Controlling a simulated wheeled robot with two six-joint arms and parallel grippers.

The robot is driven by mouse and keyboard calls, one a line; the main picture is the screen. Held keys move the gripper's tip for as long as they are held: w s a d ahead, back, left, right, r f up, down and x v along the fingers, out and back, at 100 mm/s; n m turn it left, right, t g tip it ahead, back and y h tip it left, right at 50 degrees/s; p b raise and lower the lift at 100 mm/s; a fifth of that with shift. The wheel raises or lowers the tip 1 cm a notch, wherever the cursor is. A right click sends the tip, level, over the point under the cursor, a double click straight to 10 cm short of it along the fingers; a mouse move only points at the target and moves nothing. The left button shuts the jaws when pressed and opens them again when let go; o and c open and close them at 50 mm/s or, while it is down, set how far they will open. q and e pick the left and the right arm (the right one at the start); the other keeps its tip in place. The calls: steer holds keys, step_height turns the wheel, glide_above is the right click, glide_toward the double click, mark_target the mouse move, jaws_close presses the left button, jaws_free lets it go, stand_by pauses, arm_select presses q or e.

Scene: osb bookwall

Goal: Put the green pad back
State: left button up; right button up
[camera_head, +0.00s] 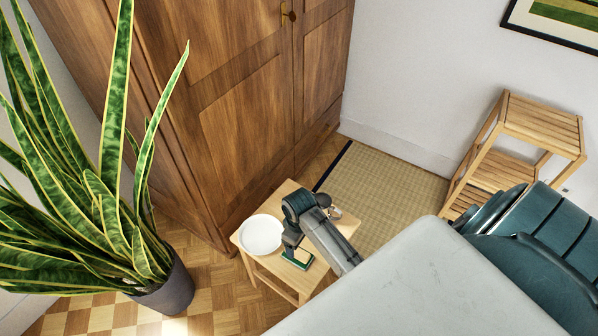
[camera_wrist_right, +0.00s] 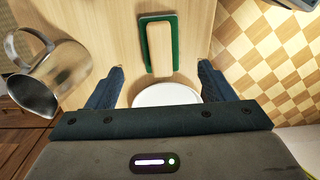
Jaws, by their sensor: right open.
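The green pad (camera_wrist_right: 174,45) lies on the small wooden table (camera_head: 252,268), a green rectangle with a pale wood-coloured middle. In the head view the pad (camera_head: 298,263) shows just below my right gripper (camera_head: 293,250). In the right wrist view my right gripper (camera_wrist_right: 160,72) is open, with its two fingers wide apart and nothing between them. The pad lies ahead of the fingertips, roughly centred between them. I cannot tell the height of the fingers above the table. My left gripper is not in view.
A white plate (camera_head: 262,234) is on the table, left of my gripper. A metal pitcher (camera_wrist_right: 50,72) stands near the table's other end.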

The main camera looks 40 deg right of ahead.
steer(key=shift+r, duration=1.4)
